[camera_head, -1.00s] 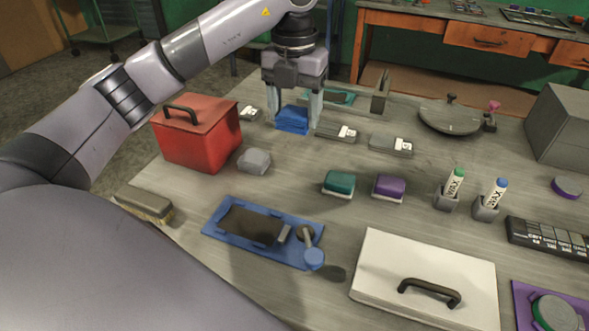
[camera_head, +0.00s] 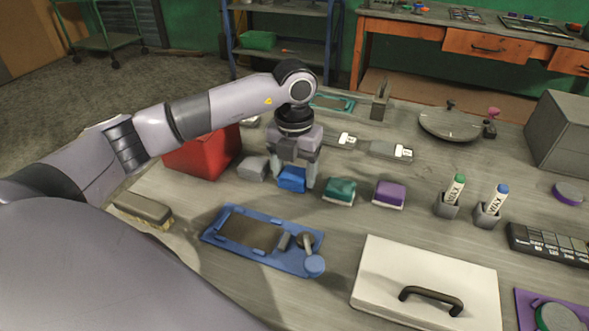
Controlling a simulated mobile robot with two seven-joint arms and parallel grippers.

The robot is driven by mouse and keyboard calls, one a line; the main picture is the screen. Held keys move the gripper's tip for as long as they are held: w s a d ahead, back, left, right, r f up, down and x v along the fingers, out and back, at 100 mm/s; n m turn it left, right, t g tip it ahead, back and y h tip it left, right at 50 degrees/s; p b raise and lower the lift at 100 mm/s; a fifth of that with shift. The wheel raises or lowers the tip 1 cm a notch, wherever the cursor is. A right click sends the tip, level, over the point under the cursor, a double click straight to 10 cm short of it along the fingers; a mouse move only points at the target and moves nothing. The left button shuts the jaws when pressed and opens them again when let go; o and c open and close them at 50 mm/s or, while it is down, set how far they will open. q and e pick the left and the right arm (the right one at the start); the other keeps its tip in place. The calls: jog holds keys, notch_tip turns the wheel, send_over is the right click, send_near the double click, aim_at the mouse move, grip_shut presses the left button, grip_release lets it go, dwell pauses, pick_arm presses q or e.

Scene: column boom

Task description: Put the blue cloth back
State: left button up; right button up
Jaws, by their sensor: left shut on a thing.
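The blue cloth (camera_head: 291,180) is a small folded block in the head view, between a grey block and a teal block. My left gripper (camera_head: 294,184) points down with its fingers on either side of the cloth and is shut on it. The cloth is at or just above the table top; I cannot tell if it touches. My right gripper is not in view.
A grey block (camera_head: 253,168) is close on the left, with a red box (camera_head: 203,155) beyond it. A teal block (camera_head: 339,191) and a purple block (camera_head: 389,194) stand to the right. A blue tray fixture (camera_head: 228,250) lies in front. Wax sticks stand further right.

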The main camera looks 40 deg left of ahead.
aim_at(294, 173)
pick_arm(q)
jog(key=shift+f, duration=0.15)
jog(key=o, duration=1.1)
notch_tip(294, 173, up, 12)
jog(key=shift+r, duration=0.25)
jog(key=shift+f, duration=0.1)
